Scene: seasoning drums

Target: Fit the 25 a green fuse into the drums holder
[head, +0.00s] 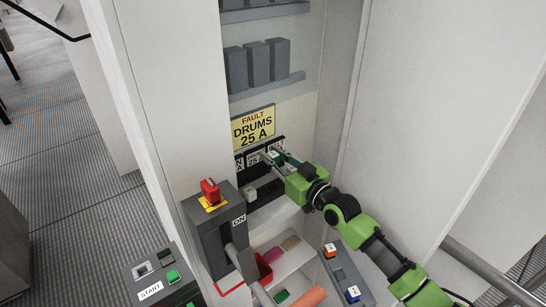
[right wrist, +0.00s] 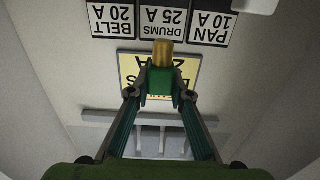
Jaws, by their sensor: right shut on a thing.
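The green fuse (right wrist: 160,86) with a brass end (right wrist: 163,54) is between the two fingertips of my right gripper (right wrist: 160,94), which is shut on it. In the right wrist view the brass end overlaps the edge of the DRUMS 25 A label (right wrist: 163,22), seen upside down. In the head view my right gripper (head: 280,160) is at the black labelled holder row (head: 250,158) under the yellow sign (head: 254,124). The fingers partly hide the drums holder, and I cannot tell if the fuse touches it. My left gripper is not in view.
A grey switch box (head: 220,228) with a red knob (head: 210,190) and a lever marked ON stands left of my right arm. A red bin (head: 263,270) and loose coloured pieces lie below. A grey button box (head: 345,275) is near my arm. Cabinet walls flank the space.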

